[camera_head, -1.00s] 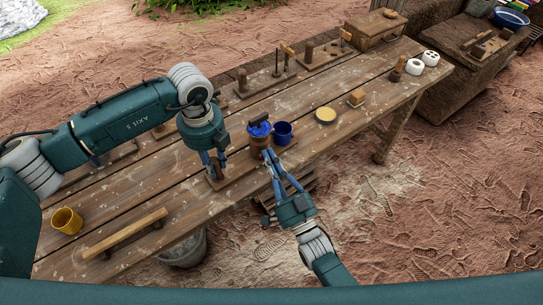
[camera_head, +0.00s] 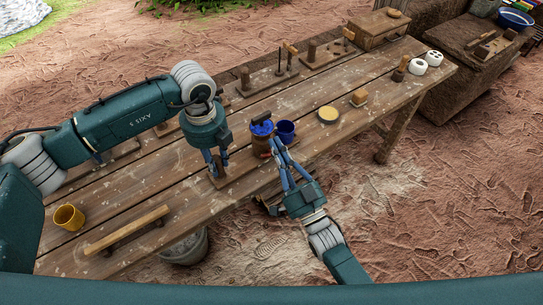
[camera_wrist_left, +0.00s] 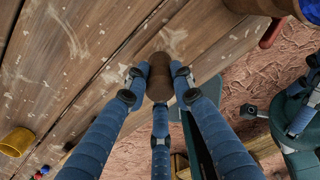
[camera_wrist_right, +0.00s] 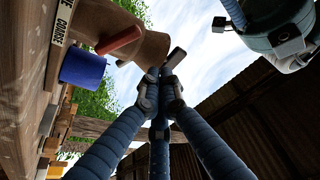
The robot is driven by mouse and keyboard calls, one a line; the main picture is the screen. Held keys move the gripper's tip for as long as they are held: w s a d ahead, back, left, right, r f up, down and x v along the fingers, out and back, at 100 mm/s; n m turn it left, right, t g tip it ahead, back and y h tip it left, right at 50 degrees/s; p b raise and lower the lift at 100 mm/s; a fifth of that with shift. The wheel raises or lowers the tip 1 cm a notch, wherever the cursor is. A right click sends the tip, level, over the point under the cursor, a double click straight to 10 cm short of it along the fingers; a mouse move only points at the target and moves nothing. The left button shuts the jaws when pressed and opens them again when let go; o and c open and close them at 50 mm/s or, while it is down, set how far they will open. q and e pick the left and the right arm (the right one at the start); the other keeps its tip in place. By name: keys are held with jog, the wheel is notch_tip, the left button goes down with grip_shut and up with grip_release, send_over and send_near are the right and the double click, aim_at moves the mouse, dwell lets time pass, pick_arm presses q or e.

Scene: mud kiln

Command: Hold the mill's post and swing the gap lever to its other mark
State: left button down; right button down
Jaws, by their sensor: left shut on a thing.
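The mill (camera_head: 260,142) is a brown body with blue in its top and a dark handle above, standing near the table's front edge. My left gripper (camera_head: 216,163) is shut around the upright brown post (camera_wrist_left: 159,77) left of the mill. The gap lever is a red bar (camera_wrist_right: 118,40) on the mill's side; its red end also shows in the left wrist view (camera_wrist_left: 271,33). My right gripper (camera_wrist_right: 162,80) has its fingertips close together, beside the mill's front right in the head view, apart from the red bar. A pale label reading COARSE (camera_wrist_right: 60,22) is on the base board's edge.
A blue cup (camera_head: 285,132) stands just right of the mill. A yellow round dish (camera_head: 327,115) and a small block (camera_head: 359,98) lie farther right. A yellow mug (camera_head: 68,217) and a wooden bar (camera_head: 126,230) are at the near left. Boards with pegs line the back.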

jog(key=v, duration=1)
jog(key=shift+s+a, duration=0.1)
jog(key=shift+a, duration=0.05)
jog(key=shift+r, duration=2)
pick_arm(q)
jog(key=c, duration=1.4)
grip_release()
notch_tip(320, 180, up, 12)
jog(key=shift+r, duration=0.1)
